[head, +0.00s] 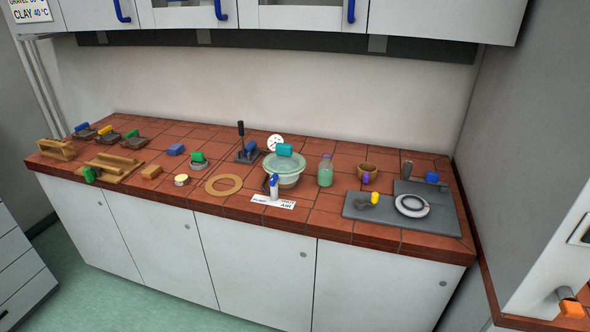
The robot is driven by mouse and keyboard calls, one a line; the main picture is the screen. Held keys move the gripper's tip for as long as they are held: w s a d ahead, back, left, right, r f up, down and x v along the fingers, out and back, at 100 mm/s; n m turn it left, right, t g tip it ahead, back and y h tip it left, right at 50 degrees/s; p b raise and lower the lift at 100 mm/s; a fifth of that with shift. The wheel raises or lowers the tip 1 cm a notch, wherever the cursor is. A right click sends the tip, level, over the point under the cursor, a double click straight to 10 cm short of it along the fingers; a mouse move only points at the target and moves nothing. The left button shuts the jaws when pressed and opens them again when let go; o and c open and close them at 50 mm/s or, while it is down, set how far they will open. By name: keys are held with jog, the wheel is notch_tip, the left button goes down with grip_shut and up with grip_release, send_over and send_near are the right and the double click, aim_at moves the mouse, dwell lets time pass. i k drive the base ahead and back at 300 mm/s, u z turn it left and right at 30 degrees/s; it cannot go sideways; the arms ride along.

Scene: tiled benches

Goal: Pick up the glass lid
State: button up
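The glass lid (284,161) is a pale, greenish see-through disc with a teal block-shaped knob (284,149) on top. It lies on a pale round bowl (287,181) near the middle of the tiled bench, and looks about level. A small white bottle with a blue top (274,187) stands just in front of the bowl and covers part of it. My gripper is not in view, and nothing is seen touching the lid.
A green glass bottle (325,172) stands close right of the bowl. A dark stand with an upright handle (246,150) and a white disc (275,142) are close behind and left. Wall cupboards (300,18) hang above the bench.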

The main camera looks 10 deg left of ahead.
aim_at(283, 161)
jog(key=z, duration=0.15)
jog(key=k, duration=1.1)
jog(key=u, duration=1.65)
jog(key=i, duration=1.65)
jog(key=u, duration=0.05)
